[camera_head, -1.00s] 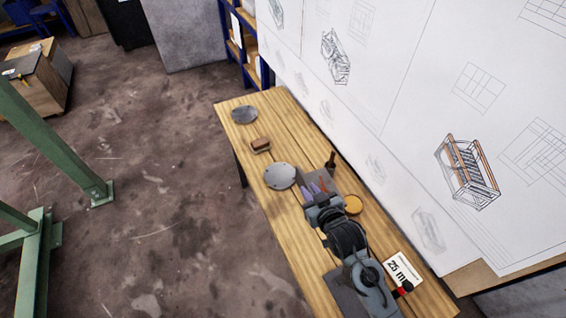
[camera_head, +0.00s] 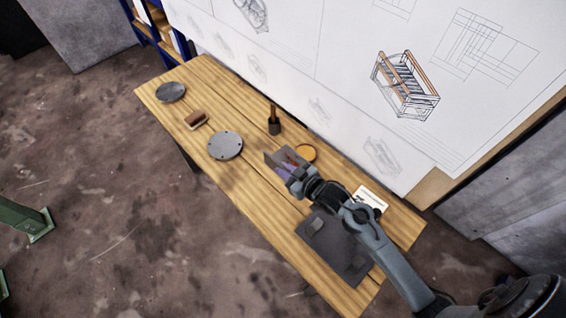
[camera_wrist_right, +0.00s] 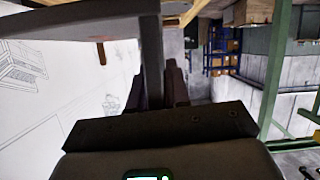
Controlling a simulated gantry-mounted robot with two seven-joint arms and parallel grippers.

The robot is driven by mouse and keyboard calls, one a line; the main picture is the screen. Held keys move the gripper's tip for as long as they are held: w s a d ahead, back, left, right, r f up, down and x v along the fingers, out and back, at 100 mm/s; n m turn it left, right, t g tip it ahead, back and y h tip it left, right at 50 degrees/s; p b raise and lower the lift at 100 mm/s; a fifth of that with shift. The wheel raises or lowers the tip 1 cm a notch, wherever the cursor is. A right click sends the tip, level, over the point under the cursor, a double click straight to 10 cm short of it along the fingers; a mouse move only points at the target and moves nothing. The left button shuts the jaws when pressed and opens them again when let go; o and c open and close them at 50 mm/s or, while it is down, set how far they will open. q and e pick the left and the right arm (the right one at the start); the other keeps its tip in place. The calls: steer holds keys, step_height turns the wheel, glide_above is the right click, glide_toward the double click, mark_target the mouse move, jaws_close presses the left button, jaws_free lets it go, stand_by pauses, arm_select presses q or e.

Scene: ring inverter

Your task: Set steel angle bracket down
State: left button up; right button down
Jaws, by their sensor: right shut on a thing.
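The steel angle bracket (camera_head: 276,160) is a grey angled piece at the tip of my right gripper (camera_head: 291,164) in the head view. The gripper's purple-toned fingers are shut on it. In the right wrist view, the bracket's wide grey plate (camera_wrist_right: 80,22) spans the top and a flange runs down between the fingers (camera_wrist_right: 165,88). In the head view the bracket appears over the wooden table (camera_head: 245,190), between a round grey plate and an orange disc. I cannot tell its height above the table. My left gripper is not in view.
The round grey plate (camera_head: 225,145), brown block (camera_head: 197,119), dark cup (camera_head: 274,127) and orange disc (camera_head: 306,152) stand around. A white card (camera_head: 371,198) lies right. The table's left front is bare.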

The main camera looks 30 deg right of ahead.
steer(key=shift+w+a+f+b, duration=0.55)
steer(key=shift+w+a+f, duration=0.25)
steer(key=shift+a+f, duration=0.7)
steer(key=shift+w+a+f+b, duration=0.6)
steer(key=shift+w+a+f, duration=0.25)
steer(key=shift+a+f, duration=0.65)
steer(key=shift+w+a+f+b, duration=0.55)
steer(key=shift+w+a+f, duration=0.25)
steer(key=shift+a+f, duration=0.8)
steer(key=c, duration=1.3)
jaws_free()
steer(key=shift+s+f, duration=0.15)
steer(key=shift+f, duration=0.35)
steer(key=shift+c, duration=0.2)
steer(key=shift+o, duration=1.2)
